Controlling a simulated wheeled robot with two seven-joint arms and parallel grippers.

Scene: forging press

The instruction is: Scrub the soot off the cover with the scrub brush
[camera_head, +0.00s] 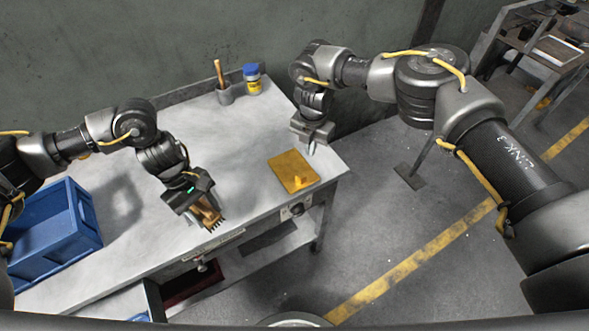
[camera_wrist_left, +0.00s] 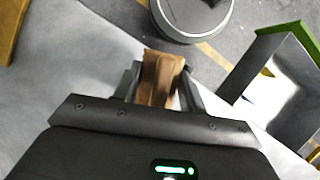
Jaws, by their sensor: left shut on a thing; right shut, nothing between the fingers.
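The yellow cover (camera_head: 292,166) lies flat on the table near its right front edge, with a small yellow knob at its front. Any soot on it is too small to tell. Part of it shows at the upper left of the left wrist view (camera_wrist_left: 9,30). My left gripper (camera_head: 197,207) is shut on the wooden scrub brush (camera_head: 212,219), over the table's front edge, left of the cover. The brush's dark bristles point down and away from the cover. Its wooden body shows between the fingers in the left wrist view (camera_wrist_left: 160,79). My right gripper (camera_head: 311,143) is shut and empty, just behind the cover.
A blue crate (camera_head: 55,245) stands at the table's left end. A grey holder with a wooden handle (camera_head: 223,85) and a yellow jar with a blue lid (camera_head: 252,79) stand at the back. The middle of the table (camera_head: 225,145) is clear.

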